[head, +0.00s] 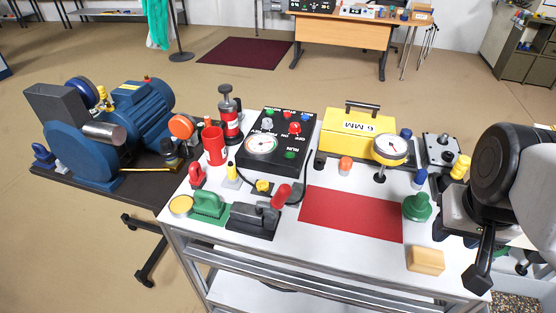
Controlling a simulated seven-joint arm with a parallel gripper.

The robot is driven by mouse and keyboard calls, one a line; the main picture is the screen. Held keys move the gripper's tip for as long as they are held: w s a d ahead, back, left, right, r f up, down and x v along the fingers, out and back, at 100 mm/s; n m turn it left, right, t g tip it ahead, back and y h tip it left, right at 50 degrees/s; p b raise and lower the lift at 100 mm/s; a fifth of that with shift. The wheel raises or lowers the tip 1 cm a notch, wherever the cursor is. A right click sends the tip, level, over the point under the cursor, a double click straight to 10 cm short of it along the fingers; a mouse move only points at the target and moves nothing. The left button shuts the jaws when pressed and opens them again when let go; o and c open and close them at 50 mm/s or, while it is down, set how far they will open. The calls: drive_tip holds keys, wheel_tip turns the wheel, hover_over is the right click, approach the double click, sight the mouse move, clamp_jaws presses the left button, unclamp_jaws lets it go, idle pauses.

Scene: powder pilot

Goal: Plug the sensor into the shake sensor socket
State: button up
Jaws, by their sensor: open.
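A black control box (276,140) with a round gauge, coloured buttons and lettering stands at the back middle of the white table. A dark cable loops from its front toward a red-capped cylinder (282,195), which sits over a dark block (252,220) and may be the sensor. A small yellow round part (263,187) is just left of it. I cannot tell which part is the shake sensor socket; labels are too small to read. My gripper (480,275) is at the right table edge, pointing down, open and well apart from these parts; one finger shows clearly.
A red mat (352,214) lies bare in mid-table. A green knob (417,207) and a tan block (425,260) stand near my gripper. A yellow case (350,132) and a dial gauge (390,149) are behind. A blue motor machine (110,130) stands left.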

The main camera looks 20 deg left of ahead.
idle(0.9)
drive_tip(key=shift+o, duration=0.6)
drive_tip(key=w+a+n+g, duration=0.1)
drive_tip(key=w+a+n, duration=0.5)
drive_tip(key=w+a, duration=1.4)
drive_tip(key=a+f+n, duration=0.2)
drive_tip(key=a+f, duration=0.1)
drive_tip(key=a, duration=0.6)
drive_tip(key=w+a+f+n+g, duration=0.1)
drive_tip(key=a+f+n, duration=0.1)
drive_tip(key=a, duration=0.8)
drive_tip(key=w+a+f+n, duration=0.1)
drive_tip(key=a+f, duration=0.4)
drive_tip(key=a, duration=0.5)
drive_tip(key=shift+w+a+n+g, duration=0.25)
drive_tip(key=shift+n+g, duration=0.05)
drive_tip(key=shift+n, duration=0.3)
drive_tip(key=shift+a+f, duration=0.1)
drive_tip(key=shift+a, duration=0.15)
